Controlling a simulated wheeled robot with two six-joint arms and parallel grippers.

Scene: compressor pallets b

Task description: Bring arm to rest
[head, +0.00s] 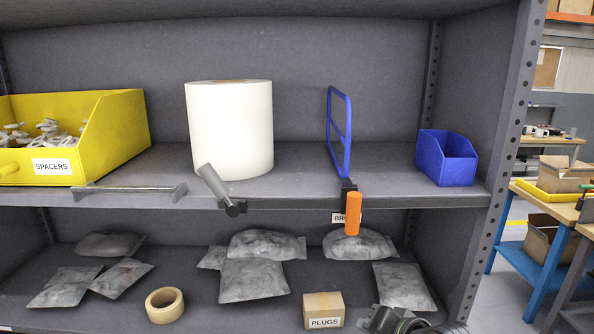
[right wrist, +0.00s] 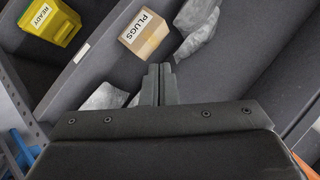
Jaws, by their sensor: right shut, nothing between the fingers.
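My right gripper (right wrist: 160,72) is in the middle of the right wrist view. Its two dark fingers are together with nothing between them. In the head view, part of my right arm (head: 400,321) shows at the bottom edge, in front of the lower shelf. The fingertips cannot be made out there. My left gripper is not in view. In the wrist view, a cardboard box labelled PLUGS (right wrist: 147,34) lies beyond the fingers, apart from them. The same box (head: 323,311) is left of my right arm in the head view.
A grey shelf unit (head: 300,197) fills the front. Its upper shelf has a yellow SPACERS bin (head: 120,125), a white roll (head: 230,130), a blue frame (head: 348,130) and a blue bin (head: 450,160). Several grey bags (head: 253,280) and a tape roll (head: 165,305) lie below. An orange handle (head: 353,212) sticks out.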

